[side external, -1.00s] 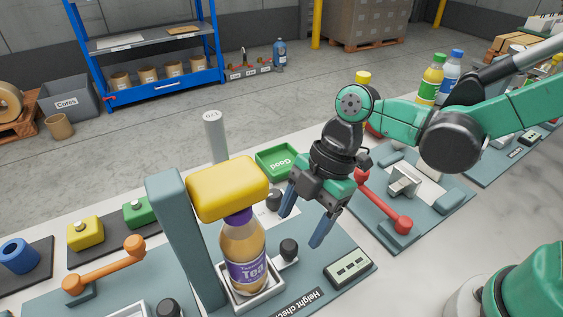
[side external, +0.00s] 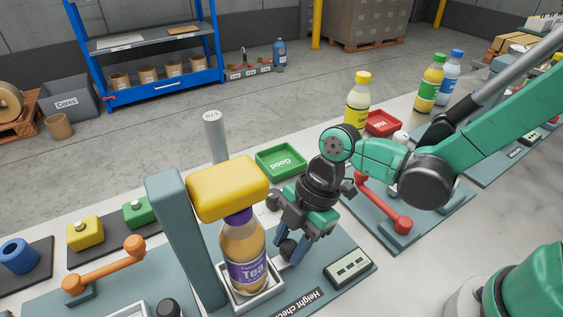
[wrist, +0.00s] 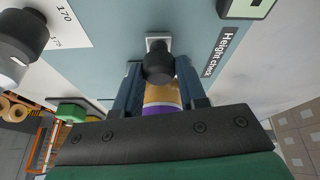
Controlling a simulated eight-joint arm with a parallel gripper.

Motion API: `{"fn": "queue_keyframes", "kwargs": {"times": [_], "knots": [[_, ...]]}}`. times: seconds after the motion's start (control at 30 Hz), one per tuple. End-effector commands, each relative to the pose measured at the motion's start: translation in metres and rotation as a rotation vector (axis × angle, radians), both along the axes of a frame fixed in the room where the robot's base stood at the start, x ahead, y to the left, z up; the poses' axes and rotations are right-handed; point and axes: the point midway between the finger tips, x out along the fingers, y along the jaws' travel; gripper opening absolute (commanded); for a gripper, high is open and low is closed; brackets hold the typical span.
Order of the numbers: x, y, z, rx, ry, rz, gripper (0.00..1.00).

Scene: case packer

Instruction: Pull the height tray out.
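The height tray (side external: 262,302) is a small white-rimmed tray on the teal height check plate. A tea bottle (side external: 243,262) with a purple label and cap stands upright in it, under a yellow block (side external: 228,187). The tray's black round knob (side external: 287,249) faces my gripper (side external: 290,250). The knob also shows in the wrist view (wrist: 158,66), between the two blue fingers of my gripper (wrist: 158,80). The fingers are down on either side of the knob, close to it. I cannot tell whether they press on it.
A teal post (side external: 185,235) carries the yellow block. A small display (side external: 349,267) sits at the plate's right. A green Good tray (side external: 281,161) and a grey upright rod (side external: 214,135) stand behind. A red lever (side external: 385,203) and a yellow bottle (side external: 357,105) are to the right.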

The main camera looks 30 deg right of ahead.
Motion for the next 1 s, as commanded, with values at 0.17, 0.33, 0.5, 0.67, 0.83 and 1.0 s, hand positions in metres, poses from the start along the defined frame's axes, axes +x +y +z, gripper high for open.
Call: {"fn": "queue_keyframes", "kwargs": {"times": [0.17, 0.33, 0.5, 0.67, 0.83, 1.0], "knots": [[0.0001, 0.0000, 0.0001, 0.000, 0.000, 0.000, 0.00], [0.0001, -0.0001, 0.0002, 0.000, 0.000, 0.000, 0.00], [0.0001, -0.0001, 0.0002, 0.000, 0.000, 0.000, 0.00], [0.0001, 0.0000, 0.0003, 0.000, 0.000, 0.000, 0.00], [0.0001, 0.0000, 0.0003, 0.001, 0.000, 0.000, 0.00], [0.0001, 0.0000, 0.0003, 0.001, 0.000, 0.000, 0.00]]}}
